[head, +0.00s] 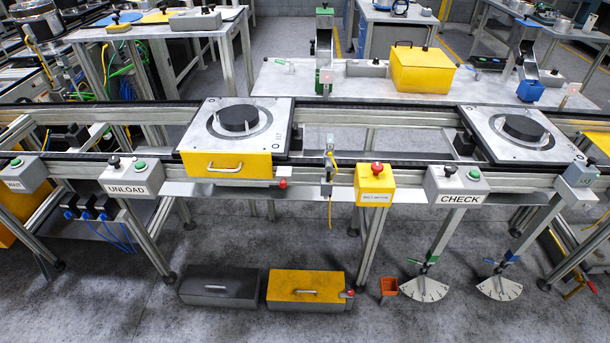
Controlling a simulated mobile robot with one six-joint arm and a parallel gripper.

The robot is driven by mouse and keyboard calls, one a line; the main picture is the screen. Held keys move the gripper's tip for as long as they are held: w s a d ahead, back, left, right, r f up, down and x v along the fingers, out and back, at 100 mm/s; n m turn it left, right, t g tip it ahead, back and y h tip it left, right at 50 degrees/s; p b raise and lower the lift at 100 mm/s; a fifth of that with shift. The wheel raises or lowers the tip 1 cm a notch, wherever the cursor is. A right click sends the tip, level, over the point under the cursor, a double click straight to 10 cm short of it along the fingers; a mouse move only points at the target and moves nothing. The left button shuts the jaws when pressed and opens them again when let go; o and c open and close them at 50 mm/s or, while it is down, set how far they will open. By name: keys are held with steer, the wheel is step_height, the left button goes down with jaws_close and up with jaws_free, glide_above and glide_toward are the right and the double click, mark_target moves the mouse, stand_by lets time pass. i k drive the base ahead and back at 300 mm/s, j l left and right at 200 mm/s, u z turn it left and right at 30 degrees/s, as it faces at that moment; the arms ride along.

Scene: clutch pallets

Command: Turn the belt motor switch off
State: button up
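The belt motor switch is a yellow box (375,186) labelled "BELT MOTOR", mounted on the front rail of the conveyor, right of centre in the head view. A red round knob (377,168) sits on top of it. Its on or off position cannot be told from this view. My gripper is not in view.
Grey UNLOAD (131,178) and CHECK (455,185) boxes flank it on the rail. Pallets with black discs (238,120) (523,129) sit on the conveyor. Grey (219,288) and yellow (307,289) boxes lie on the floor below. Open floor is in front.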

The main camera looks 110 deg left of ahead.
mark_target(376, 168)
steer(key=u, duration=3)
steer(key=i+l, duration=0.2)
steer(key=i, duration=0.15)
steer(key=i+l, duration=0.2)
steer(key=i, duration=0.2)
steer(key=i+l+z, duration=0.1)
steer(key=i, duration=0.25)
steer(key=l, duration=0.1)
